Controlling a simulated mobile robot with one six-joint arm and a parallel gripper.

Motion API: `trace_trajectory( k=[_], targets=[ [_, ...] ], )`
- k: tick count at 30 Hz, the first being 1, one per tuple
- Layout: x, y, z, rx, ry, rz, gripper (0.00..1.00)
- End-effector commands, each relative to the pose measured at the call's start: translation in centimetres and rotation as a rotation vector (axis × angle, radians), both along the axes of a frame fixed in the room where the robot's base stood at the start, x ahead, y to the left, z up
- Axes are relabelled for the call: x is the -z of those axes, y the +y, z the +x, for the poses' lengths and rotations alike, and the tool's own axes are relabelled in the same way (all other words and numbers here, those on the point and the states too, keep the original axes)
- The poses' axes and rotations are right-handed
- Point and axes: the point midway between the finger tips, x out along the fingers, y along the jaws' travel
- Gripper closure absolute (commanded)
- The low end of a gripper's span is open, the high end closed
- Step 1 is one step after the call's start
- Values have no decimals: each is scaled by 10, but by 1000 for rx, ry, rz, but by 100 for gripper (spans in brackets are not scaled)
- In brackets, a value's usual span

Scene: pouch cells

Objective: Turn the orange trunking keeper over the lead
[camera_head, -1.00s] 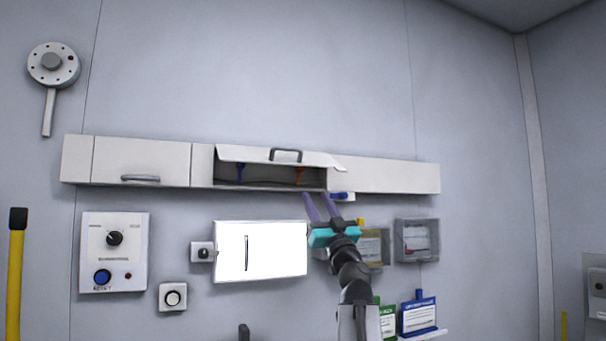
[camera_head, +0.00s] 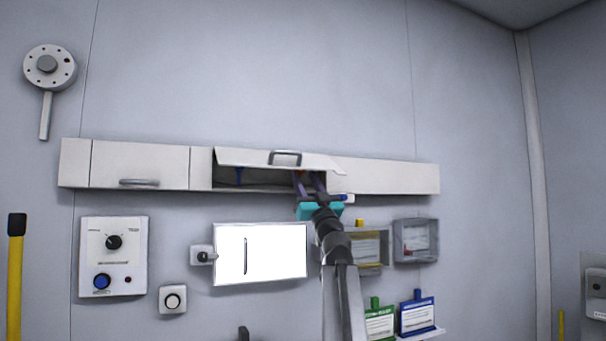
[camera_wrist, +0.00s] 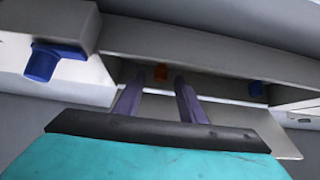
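No lead can be made out in the dark interior.
A blue keeper (camera_head: 239,175) hangs at the left of the opening. The trunking's lid (camera_head: 250,157) with a grey handle is raised above it. A blue-ended part (camera_head: 347,198) sits just right of my gripper. A white panel (camera_head: 260,253) and clear boxes (camera_head: 415,240) are below.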

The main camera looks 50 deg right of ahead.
Motion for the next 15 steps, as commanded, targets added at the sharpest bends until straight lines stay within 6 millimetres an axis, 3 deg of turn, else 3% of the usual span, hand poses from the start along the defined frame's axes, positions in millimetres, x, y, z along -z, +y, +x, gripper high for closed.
trace_trajectory(
  k=[6,15],
  targets=[
    [-14,-5,13,-1,0,1,63],
    [-17,-5,16,-1,0,1,63]
  ],
)
